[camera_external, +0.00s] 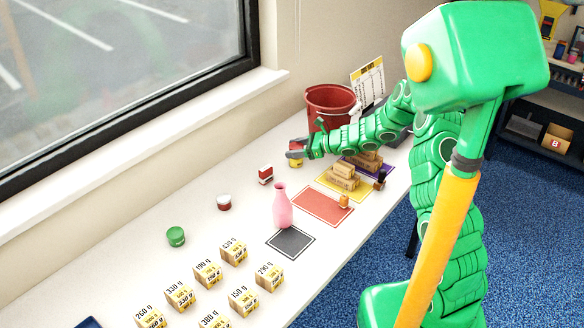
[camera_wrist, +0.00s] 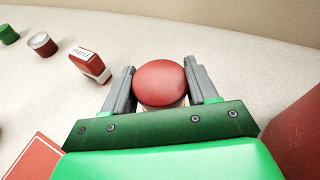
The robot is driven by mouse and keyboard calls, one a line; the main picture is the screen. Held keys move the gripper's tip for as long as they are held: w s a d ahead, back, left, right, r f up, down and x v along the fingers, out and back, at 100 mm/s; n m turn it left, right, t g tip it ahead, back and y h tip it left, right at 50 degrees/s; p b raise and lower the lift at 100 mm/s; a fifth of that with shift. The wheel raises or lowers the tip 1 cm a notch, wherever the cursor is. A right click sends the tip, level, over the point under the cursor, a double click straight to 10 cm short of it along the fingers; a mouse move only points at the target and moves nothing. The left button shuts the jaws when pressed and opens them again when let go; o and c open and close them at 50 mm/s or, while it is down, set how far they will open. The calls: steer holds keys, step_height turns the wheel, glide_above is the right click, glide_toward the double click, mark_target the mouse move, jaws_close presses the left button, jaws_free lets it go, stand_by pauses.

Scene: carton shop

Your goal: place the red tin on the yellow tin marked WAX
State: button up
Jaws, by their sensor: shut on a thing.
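The red tin (camera_wrist: 160,82) shows from above as a round red top in the wrist view, between the two fingers of my gripper (camera_wrist: 161,88). My gripper is shut on it. In the external view my gripper (camera_external: 298,150) is over the back of the table, left of the bucket. A small yellow thing (camera_external: 295,161) shows right under the gripper there; it may be the yellow tin, but no WAX mark is readable. The fingers and small size hide whether the red tin touches it.
A red bucket (camera_external: 329,102) stands close to the right of my gripper. Several cartons stand on coloured mats and at the front.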

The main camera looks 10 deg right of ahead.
steer(key=shift+f, duration=0.1)
steer(key=o, duration=1.2)
steer(key=shift+d, duration=0.1)
steer(key=v, duration=1.2)
